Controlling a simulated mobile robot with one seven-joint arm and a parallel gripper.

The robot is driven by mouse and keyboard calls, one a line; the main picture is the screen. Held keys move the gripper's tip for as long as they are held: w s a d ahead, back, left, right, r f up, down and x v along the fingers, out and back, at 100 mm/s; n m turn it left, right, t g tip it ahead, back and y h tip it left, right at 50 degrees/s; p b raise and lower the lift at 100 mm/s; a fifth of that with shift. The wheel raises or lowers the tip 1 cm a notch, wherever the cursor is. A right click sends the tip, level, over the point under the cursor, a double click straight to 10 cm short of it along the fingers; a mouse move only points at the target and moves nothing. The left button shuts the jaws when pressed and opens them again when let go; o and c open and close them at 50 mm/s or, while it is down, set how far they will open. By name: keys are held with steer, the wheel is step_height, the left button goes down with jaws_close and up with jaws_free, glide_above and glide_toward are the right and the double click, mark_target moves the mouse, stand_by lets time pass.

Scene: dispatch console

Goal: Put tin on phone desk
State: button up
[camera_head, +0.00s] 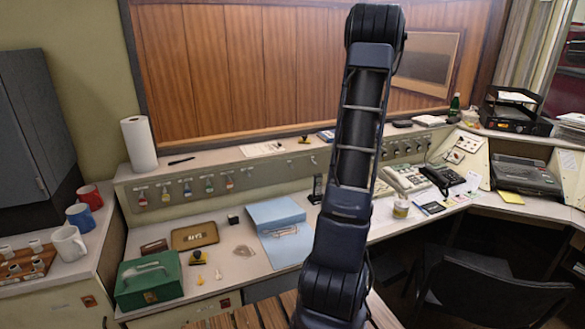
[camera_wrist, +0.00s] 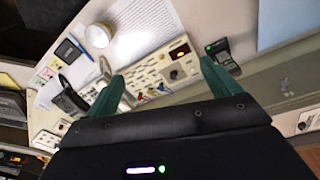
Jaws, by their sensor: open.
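A small round container (camera_head: 400,209) with a pale label, possibly the tin, stands upright on the long desk in the head view. A round pale thing (camera_wrist: 98,36), likely the same container, shows at upper left in the wrist view. The phone desk (camera_head: 383,221) carries a cream phone (camera_head: 406,179) and a dark phone (camera_head: 444,178) behind and right of the container. My gripper (camera_wrist: 158,72) is open, with green fingers apart and nothing held between them. It is above the desk, with the container outside its fingers. In the head view my arm hides it.
A green cash box (camera_head: 150,280), a brown tray (camera_head: 194,235) and a blue folder (camera_head: 280,228) lie on the left part of the desk. Mugs (camera_head: 69,243) stand on the left cabinet. A black chair (camera_head: 490,285) is at front right. A raised shelf with controls runs behind.

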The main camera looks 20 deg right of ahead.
steer(key=s+a+r+n+t, duration=0.1)
steer(key=s+a+r, duration=0.1)
steer(key=a+r, duration=0.5)
steer(key=s+a+r, duration=0.2)
steer(key=s+a, duration=0.1)
steer(key=a, duration=0.9)
steer(key=s+a+r+n+t, duration=0.1)
steer(key=s+a+r, duration=0.1)
steer(key=a+r, duration=0.5)
steer(key=s+a+f+n+t+y, duration=0.1)
steer(key=s+a+f+t, duration=0.1)
steer(key=s+a, duration=1.6)
steer(key=shift+s+a+n, duration=0.15)
steer(key=shift+a+n, duration=0.2)
steer(key=shift+n, duration=0.05)
